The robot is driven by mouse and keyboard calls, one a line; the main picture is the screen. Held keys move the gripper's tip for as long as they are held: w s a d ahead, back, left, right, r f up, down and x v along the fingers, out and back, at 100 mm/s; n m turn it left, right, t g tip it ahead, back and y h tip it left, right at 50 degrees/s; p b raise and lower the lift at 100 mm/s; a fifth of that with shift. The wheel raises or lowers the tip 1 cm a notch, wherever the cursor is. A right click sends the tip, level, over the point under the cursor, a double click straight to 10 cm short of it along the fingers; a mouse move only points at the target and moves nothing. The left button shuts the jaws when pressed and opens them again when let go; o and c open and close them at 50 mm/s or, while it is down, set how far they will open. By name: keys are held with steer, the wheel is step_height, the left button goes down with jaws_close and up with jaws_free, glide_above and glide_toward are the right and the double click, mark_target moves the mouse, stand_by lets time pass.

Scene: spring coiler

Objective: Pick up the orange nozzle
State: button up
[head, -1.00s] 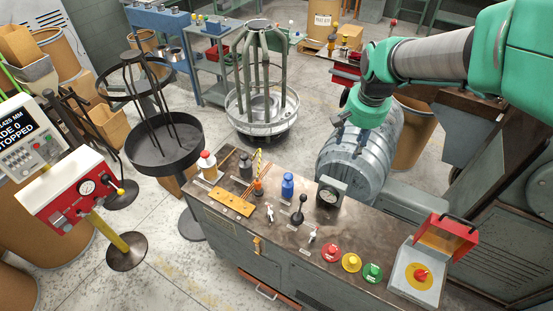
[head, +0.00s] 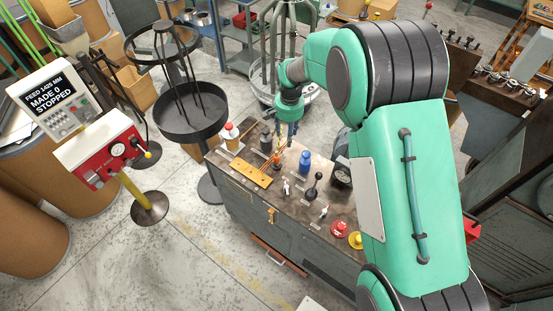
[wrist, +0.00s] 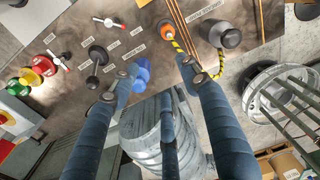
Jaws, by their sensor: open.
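The orange nozzle (head: 276,161) stands on the dark bench top beside a yellow-and-black striped piece. In the wrist view the orange nozzle (wrist: 167,29) shows at the top centre, beyond the fingertips, with the striped piece at its right. My gripper (head: 288,130) is above the back part of the bench, close to the nozzle in the head view. In the wrist view my gripper (wrist: 157,72) has its blue fingers spread with nothing held between them. The nozzle is apart from the fingers.
A blue bottle (head: 305,161) stands right of the nozzle; it shows beside the left finger in the wrist view (wrist: 142,74). A dark grey bottle (wrist: 221,37) stands on the nozzle's other side. A red-and-white bottle (head: 230,136), yellow plate (head: 250,172) and black lever (head: 313,186) are also nearby.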

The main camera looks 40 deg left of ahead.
glide_above(276, 160)
steer(key=w, duration=0.1)
step_height(276, 160, down, 4)
steer(key=shift+a+f+p, duration=0.1)
steer(key=shift+a+p, duration=0.25)
steer(key=shift+a, duration=0.1)
steer(key=shift+f, duration=0.1)
steer(key=shift+w+f, duration=0.1)
steer(key=shift+f, duration=4.1)
steer(key=shift+f, duration=0.15)
steer(key=shift+d+f, duration=0.1)
steer(key=shift+f, duration=2.35)
jaws_close()
